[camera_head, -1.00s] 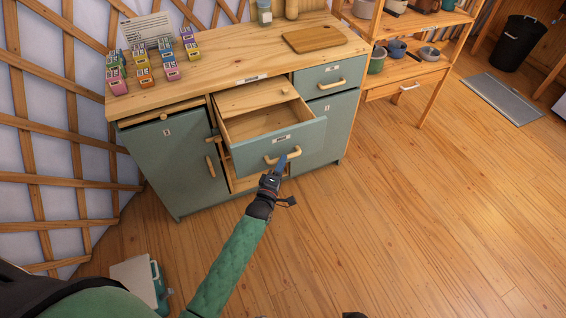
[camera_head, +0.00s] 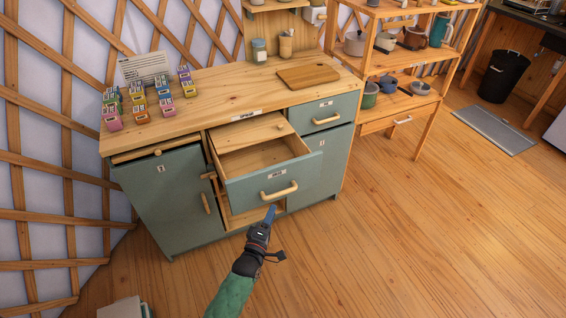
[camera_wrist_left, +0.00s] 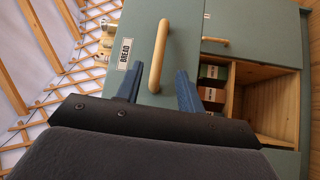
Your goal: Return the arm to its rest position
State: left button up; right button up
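My left gripper (camera_head: 269,216) is in front of and below the open drawer (camera_head: 262,188) of the green cabinet. In the left wrist view, its two blue fingers (camera_wrist_left: 158,88) are spread, with nothing between them. The drawer's wooden handle (camera_wrist_left: 161,55) is beyond the fingertips, apart from them; it also shows in the head view (camera_head: 279,194). The drawer front carries a label reading "BREAD" (camera_wrist_left: 125,54). The drawer is pulled out and the visible part of its inside is bare. My right gripper is not in view.
The cabinet top (camera_head: 220,92) holds small coloured boxes (camera_head: 138,103), a card, a jar and a cutting board (camera_head: 308,75). Shelves (camera_head: 400,108) with pots stand to the right. A black bin (camera_head: 503,76) is at the far right. The wooden floor (camera_head: 420,230) is largely clear.

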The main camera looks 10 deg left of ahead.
pick_arm(q)
jog(key=s+f+m+g+y, duration=0.1)
jog(key=s+f+m+g, duration=0.2)
jog(key=f+m+g, duration=0.35)
jog(key=s+f+m+g, duration=0.4)
jog(key=f+m, duration=0.3)
jog(key=f, duration=0.4)
jog(key=s+a+f+m+g+y, duration=0.1)
jog(key=s+f+g, duration=0.2)
jog(key=s, duration=1)
jog(key=s+a+f+m+g+y, duration=0.1)
jog(key=s+f+g, duration=0.3)
jog(key=s+f, duration=0.6)
jog(key=s+a, duration=0.1)
jog(key=s, duration=0.2)
jog(key=shift+s, duration=0.35)
jog(key=shift+w+m, duration=0.1)
jog(key=shift+m, duration=0.15)
jog(key=shift+g, duration=0.25)
